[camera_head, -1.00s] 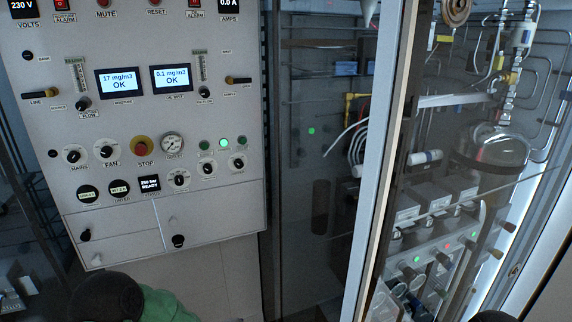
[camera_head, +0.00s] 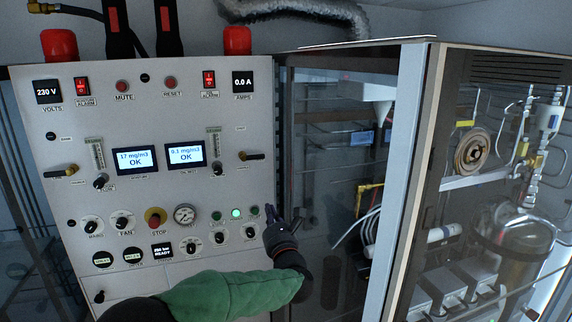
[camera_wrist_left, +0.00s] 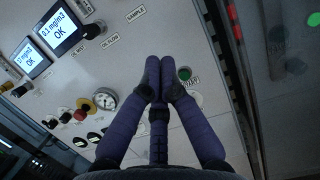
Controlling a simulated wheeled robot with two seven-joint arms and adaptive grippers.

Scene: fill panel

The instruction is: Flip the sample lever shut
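Two small brass levers with black handles lie about level on the light grey panel (camera_head: 215,95), one at the left (camera_head: 61,171) and one at the right (camera_head: 251,156). Their labels are too small to read in the head view. In the wrist view a "SAMPLE" label (camera_wrist_left: 135,14) shows at the top, near where the right lever sits; the lever itself is out of that view. My left gripper (camera_head: 273,213) is in front of the panel's right edge, below the right lever and apart from it. Its fingertips (camera_wrist_left: 159,72) are together, with nothing between them.
Knobs, a red stop button (camera_head: 155,219), a gauge (camera_head: 186,214) and a lit green lamp (camera_head: 236,212) lie close to the gripper's left. A glass cabinet with a pale upright frame (camera_head: 398,180) stands to the right. Space before the panel's upper part is clear.

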